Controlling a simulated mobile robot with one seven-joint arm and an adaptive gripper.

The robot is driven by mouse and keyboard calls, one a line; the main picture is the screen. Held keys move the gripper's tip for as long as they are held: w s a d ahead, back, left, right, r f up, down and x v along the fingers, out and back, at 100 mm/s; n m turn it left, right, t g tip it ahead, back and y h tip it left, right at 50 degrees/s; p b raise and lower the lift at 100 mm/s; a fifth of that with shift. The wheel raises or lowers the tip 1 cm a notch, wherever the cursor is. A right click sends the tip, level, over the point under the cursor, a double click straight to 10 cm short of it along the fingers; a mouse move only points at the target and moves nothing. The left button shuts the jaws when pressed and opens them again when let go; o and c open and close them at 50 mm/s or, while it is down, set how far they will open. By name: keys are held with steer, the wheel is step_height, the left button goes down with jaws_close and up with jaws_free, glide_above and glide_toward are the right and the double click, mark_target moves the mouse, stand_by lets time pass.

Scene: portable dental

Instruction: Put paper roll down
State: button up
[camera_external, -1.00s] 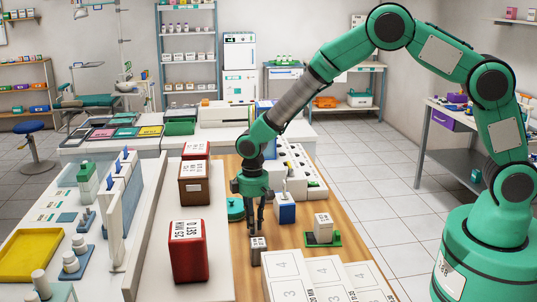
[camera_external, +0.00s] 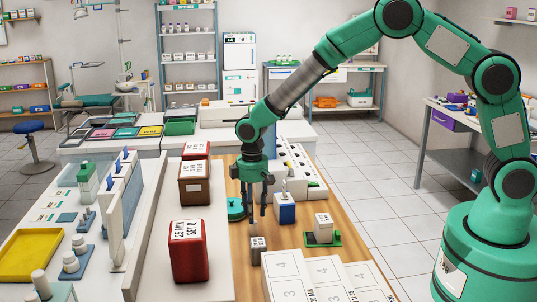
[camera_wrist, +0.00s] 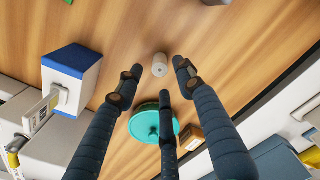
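A small pale paper roll (camera_wrist: 160,65) shows in the wrist view over the wooden table top (camera_wrist: 120,45), just ahead of and between my fingertips. It appears to stand upright on the wood with its end facing the camera. In the external view my gripper (camera_external: 255,213) points down over the wooden strip, and I cannot make out the roll there.
A teal round object (camera_wrist: 145,124) lies close to the fingers. A blue-and-white box (camera_external: 285,208) stands to the right, and a small dark labelled box (camera_external: 258,250) in front. A green tray with a pale block (camera_external: 322,232) and white boxes (camera_external: 325,272) stand further right and nearer.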

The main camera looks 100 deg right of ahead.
step_height(320, 180, up, 7)
steer(key=p, duration=0.1)
stand_by(0.3)
steer(key=shift+r, duration=0.1)
stand_by(0.4)
steer(key=s+a+r+n+t, duration=0.1)
steer(key=s+a+r, duration=0.3)
steer(key=a+r, duration=0.4)
steer(key=s+a+r+t, duration=0.1)
steer(key=s+a+r, duration=0.4)
steer(key=r, duration=0.5)
steer(key=s+a+r+n+t, duration=0.1)
steer(key=s+a+r, duration=0.3)
steer(key=a+r, duration=0.35)
steer(key=s+a+r+t, duration=0.1)
steer(key=s+a, duration=0.3)
steer(key=s, duration=0.4)
steer(key=s+a+r+n, duration=0.1)
steer(key=s+a+r, duration=0.2)
steer(key=s, duration=0.4)
steer(key=s+a+r+t, duration=0.1)
steer(key=s+a+r, duration=0.1)
steer(key=s+a, duration=0.3)
steer(key=shift+s+t, duration=0.3)
steer(key=shift+s, duration=1.55)
